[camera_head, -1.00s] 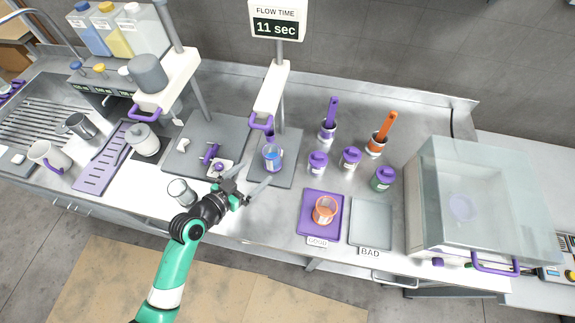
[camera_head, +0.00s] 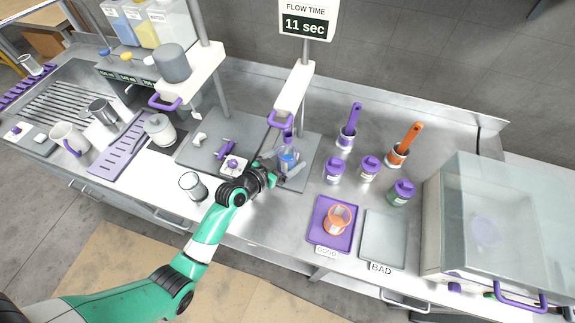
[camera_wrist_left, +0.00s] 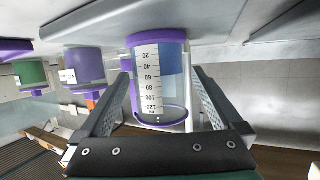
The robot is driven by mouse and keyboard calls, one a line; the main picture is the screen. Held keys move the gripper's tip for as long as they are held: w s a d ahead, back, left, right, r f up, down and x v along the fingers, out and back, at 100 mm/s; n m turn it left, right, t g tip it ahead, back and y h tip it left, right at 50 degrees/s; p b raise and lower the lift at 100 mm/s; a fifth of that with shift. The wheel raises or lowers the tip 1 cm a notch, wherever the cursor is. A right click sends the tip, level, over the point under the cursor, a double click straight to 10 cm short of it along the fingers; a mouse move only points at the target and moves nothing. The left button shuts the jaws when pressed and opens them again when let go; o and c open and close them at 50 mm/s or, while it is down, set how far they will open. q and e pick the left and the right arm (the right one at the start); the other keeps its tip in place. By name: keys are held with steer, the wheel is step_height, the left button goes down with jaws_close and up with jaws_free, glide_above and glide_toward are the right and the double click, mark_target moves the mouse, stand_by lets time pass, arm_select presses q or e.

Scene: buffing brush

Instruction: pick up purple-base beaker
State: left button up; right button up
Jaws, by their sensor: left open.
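The purple-base beaker (camera_head: 288,157) stands upright on the grey base plate of the middle stand, with blue liquid in it. In the left wrist view the same beaker (camera_wrist_left: 158,78) appears upside down, with its purple base at the top and its graduated scale facing me. My left gripper (camera_head: 277,166) is open around the beaker, with one finger on each side. In the wrist view a gap shows beside each finger. My right gripper is in neither view.
The stand's arm with a purple handle (camera_head: 281,121) overhangs the beaker. Purple-lidded jars (camera_head: 334,170) stand to the right. A purple tray (camera_head: 320,236) holds an orange-rimmed beaker (camera_head: 338,219). An empty glass beaker (camera_head: 193,186) stands left of my wrist.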

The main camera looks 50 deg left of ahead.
arm_select(q)
steer(key=c, duration=1.5)
steer(key=shift+r, duration=0.1)
steer(key=shift+r, duration=0.25)
steer(key=shift+s+r+p, duration=0.25)
steer(key=shift+r+p, duration=0.15)
steer(key=shift+r, duration=0.35)
steer(key=shift+s+r+p, duration=0.25)
steer(key=shift+r+p, duration=0.15)
steer(key=shift+r, duration=0.35)
steer(key=s, duration=1.1)
steer(key=s+d, duration=0.1)
steer(key=s, duration=0.4)
steer(key=shift+s+d+f, duration=0.1)
steer(key=shift+s+f, duration=0.05)
steer(key=shift+s, duration=0.05)
steer(key=shift+s+d, duration=0.1)
steer(key=shift+s, duration=0.2)
